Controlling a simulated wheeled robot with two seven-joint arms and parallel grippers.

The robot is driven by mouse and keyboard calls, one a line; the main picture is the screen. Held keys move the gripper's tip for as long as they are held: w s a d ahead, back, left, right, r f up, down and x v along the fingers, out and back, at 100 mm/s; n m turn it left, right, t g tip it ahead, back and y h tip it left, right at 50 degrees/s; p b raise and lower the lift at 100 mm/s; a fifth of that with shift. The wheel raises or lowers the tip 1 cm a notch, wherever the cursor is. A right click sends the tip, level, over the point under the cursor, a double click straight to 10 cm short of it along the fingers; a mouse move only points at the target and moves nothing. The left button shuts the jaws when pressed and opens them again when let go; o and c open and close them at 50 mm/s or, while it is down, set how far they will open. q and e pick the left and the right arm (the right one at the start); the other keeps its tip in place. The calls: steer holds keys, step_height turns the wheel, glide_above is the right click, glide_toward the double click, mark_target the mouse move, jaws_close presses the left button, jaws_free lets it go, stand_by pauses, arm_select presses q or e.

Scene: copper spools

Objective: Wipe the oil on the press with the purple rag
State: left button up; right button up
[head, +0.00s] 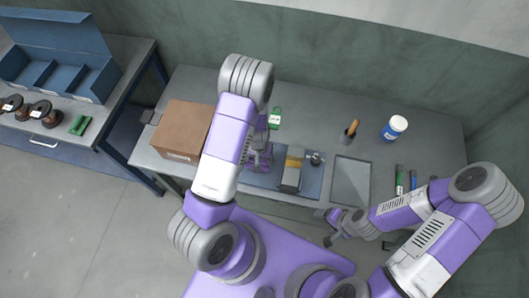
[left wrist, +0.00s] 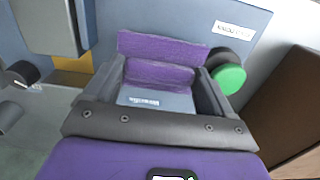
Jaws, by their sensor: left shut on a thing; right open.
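The purple rag (left wrist: 165,50) is in my left gripper (left wrist: 162,82), between its two dark fingers in the left wrist view. The gripper is shut on it, over the blue base plate of the press. In the head view the press (head: 291,172), with a grey block and a yellow part, stands just right of my left gripper (head: 258,162). A green button (left wrist: 230,78) is beside the rag in the left wrist view. I cannot make out the oil. My right gripper (head: 329,229) is open and empty near the table's front edge.
A cardboard box (head: 183,130) stands left of my left arm. A grey tray (head: 351,181), a cup with a wooden-handled tool (head: 351,130) and a white jar with a blue label (head: 394,128) are to the right. A side table (head: 100,112) holds a blue divided bin (head: 60,75) and copper spools (head: 40,110).

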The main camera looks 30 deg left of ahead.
arm_select(q)
steer(key=shift+r+p, duration=1.65)
steer(key=shift+r, duration=0.75)
